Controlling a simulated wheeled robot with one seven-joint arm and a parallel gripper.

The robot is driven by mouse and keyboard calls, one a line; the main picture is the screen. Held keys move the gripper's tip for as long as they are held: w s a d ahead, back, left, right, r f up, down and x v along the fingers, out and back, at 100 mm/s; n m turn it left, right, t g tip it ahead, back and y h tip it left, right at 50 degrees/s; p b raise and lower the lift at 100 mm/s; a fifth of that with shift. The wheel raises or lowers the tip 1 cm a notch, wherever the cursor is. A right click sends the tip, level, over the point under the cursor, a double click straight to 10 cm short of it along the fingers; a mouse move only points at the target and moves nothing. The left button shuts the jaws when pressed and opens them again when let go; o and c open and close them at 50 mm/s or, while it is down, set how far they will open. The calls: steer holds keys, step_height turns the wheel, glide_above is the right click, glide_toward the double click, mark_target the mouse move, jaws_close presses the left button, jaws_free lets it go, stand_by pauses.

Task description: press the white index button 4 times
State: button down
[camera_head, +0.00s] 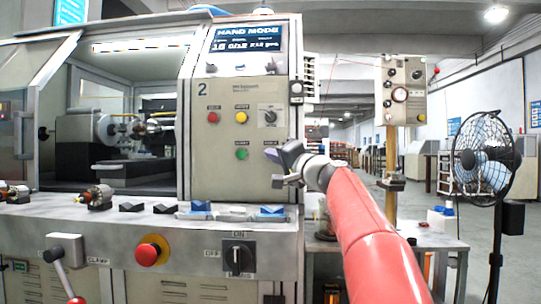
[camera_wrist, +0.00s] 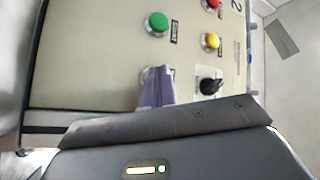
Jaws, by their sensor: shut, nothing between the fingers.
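My gripper (camera_head: 272,154) is in front of the lower right of the machine's control panel (camera_head: 217,172), right of the green button (camera_head: 242,154). In the wrist view my gripper's purple fingers (camera_wrist: 158,75) are together with nothing between them. Their tips overlap the spot below the green button (camera_wrist: 157,23). A pale rim (camera_wrist: 147,73) shows beside the tips; it may be the white index button, mostly hidden by the fingers. I cannot tell whether the tips touch it.
The panel also carries a red button (camera_head: 213,117), a yellow button (camera_head: 242,117) and a black knob (camera_head: 268,116). A display (camera_head: 246,38) is above, headed HAND MODE. A ledge (camera_head: 140,226) with several small parts juts out below. A fan (camera_head: 485,155) stands at right.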

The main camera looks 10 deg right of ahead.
steer(key=shift+s+a+b, duration=0.25)
steer(key=shift+s+b, duration=0.4)
steer(key=shift+s, duration=0.15)
stand_by(0.4)
steer(key=shift+w+d, duration=0.1)
steer(key=shift+w, duration=0.3)
